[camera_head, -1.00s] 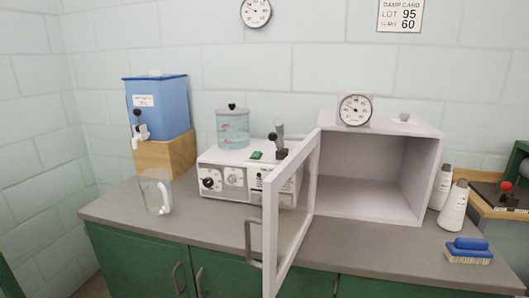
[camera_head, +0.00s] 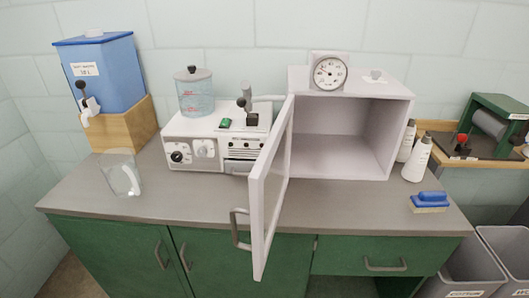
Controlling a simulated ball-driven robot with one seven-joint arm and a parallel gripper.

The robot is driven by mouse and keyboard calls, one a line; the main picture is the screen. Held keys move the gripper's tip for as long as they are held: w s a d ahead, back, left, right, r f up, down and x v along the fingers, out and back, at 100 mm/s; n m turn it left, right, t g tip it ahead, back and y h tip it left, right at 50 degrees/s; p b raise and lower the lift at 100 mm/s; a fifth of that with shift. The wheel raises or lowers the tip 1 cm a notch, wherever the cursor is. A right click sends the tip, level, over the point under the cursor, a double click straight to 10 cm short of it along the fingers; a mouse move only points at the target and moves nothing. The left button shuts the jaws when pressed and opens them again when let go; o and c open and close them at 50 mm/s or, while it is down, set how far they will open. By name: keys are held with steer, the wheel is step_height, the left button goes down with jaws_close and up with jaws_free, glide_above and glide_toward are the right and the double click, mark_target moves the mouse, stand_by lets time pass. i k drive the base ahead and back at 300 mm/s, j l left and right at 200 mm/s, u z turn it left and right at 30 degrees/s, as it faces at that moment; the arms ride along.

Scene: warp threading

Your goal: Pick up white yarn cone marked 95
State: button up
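No white yarn cone marked 95 can be made out for certain. Two white tapered items with grey tops, bottles or cones, stand upright on the grey counter (camera_head: 330,206), just right of the open box. The nearer one (camera_head: 418,160) is in full view. The farther one (camera_head: 406,141) is partly hidden behind it. No number can be read on either. My gripper is not in view.
The pale box (camera_head: 402,110) is empty, its door (camera_head: 271,192) swung out past the counter front. A blue brush (camera_head: 430,202) lies at the right. A glass jug (camera_head: 122,174) stands left. Grey bins (camera_head: 470,272) stand on the floor at right. The front counter is mostly clear.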

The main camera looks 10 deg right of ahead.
mark_target(404, 150)
steer(key=i+j+z, duration=0.1)
steer(key=j, duration=0.25)
steer(key=i+j+z, duration=0.1)
steer(key=i+j, duration=0.25)
steer(key=j, duration=0.3)
steer(key=i+j+z, duration=0.15)
steer(key=j, duration=0.2)
steer(key=i+l+z, duration=0.25)
steer(key=l, duration=0.3)
steer(key=i+l+z, duration=0.25)
steer(key=i+l, duration=0.1)
steer(key=l, duration=0.25)
steer(key=i+l+z, duration=0.1)
steer(key=l, duration=0.2)
